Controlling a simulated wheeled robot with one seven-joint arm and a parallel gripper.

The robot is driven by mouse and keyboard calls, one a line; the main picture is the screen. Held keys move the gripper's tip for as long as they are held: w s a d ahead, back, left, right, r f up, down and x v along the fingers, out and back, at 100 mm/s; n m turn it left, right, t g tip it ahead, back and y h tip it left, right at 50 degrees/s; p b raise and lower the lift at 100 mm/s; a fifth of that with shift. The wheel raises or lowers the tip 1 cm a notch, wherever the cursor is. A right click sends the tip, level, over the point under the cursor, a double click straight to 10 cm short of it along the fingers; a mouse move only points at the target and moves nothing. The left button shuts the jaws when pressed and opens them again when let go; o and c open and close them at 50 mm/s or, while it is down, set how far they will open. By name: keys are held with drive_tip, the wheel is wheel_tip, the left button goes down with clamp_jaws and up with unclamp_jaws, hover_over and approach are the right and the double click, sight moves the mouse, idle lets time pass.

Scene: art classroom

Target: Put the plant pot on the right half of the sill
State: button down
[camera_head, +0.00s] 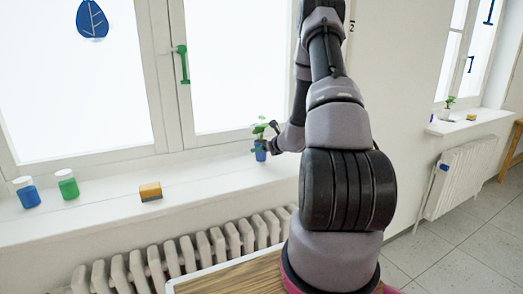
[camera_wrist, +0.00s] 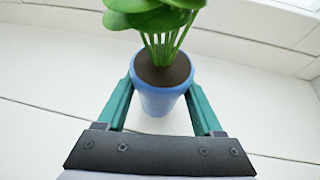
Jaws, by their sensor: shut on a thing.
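The plant pot (camera_wrist: 161,100) is blue, with dark soil and a green leafy plant. In the wrist view it sits between the two teal fingers of my gripper (camera_wrist: 162,92), which are shut on its sides. In the head view the pot (camera_head: 260,154) is upright at the right end of the near sill (camera_head: 205,181), just left of my arm. My gripper (camera_head: 268,147) there is small and partly hidden. The pot's base looks at or close to the sill surface; I cannot tell whether it touches.
On the sill's left half stand a blue-and-white jar (camera_head: 27,192) and a green-and-white jar (camera_head: 67,185). A yellow-and-dark block (camera_head: 151,192) lies near the middle. A radiator (camera_head: 190,252) is below. A second sill (camera_head: 468,121) with a small plant is at far right.

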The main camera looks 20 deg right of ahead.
drive_tip(key=shift+f, duration=0.15)
drive_tip(key=shift+c, duration=0.2)
unclamp_jaws()
